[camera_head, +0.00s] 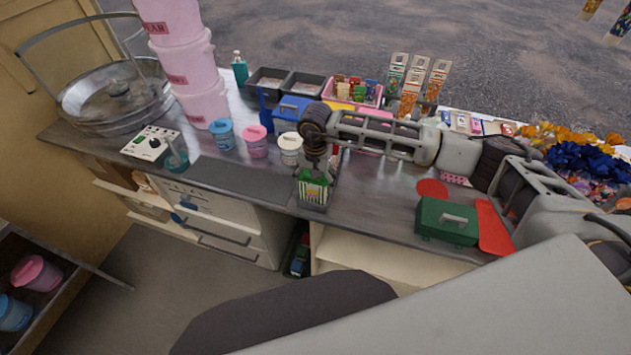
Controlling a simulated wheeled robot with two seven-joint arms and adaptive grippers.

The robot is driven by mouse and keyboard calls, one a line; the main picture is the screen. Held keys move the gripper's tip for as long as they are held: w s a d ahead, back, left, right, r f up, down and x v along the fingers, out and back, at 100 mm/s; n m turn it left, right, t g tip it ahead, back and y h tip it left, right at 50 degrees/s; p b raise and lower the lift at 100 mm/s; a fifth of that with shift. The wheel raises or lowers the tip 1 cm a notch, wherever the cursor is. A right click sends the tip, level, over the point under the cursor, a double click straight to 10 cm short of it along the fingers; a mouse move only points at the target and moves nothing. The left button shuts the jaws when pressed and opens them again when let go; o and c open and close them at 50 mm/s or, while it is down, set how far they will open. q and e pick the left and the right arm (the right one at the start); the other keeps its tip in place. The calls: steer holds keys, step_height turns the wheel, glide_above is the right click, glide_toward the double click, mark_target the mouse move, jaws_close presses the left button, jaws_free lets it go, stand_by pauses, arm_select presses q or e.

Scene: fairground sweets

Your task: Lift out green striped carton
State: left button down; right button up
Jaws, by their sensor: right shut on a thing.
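The green striped carton (313,192) is green with white stripes and shows at the counter's front edge. My right gripper (314,174) is above it, pointing down, and is shut on it. The carton looks upright. The gripper's fingers partly cover its upper part, and I cannot tell whether its base touches the counter. Below the counter, to the left, a dark green bin (298,255) stands in an open gap with things inside. My left gripper is not in view.
The counter (375,215) has bare room right of the carton. A green box (447,222) sits further right, beside red paddle shapes. A white tub (290,149), pink tub (255,141) and blue tub (222,134) stand to the left. Drawers (225,225) are below.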

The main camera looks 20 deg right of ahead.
steer(key=shift+r+p, duration=1.35)
steer(key=shift+r, duration=2.55)
step_height(320, 180, up, 11)
steer(key=p, duration=0.2)
steer(key=shift+p, duration=0.3)
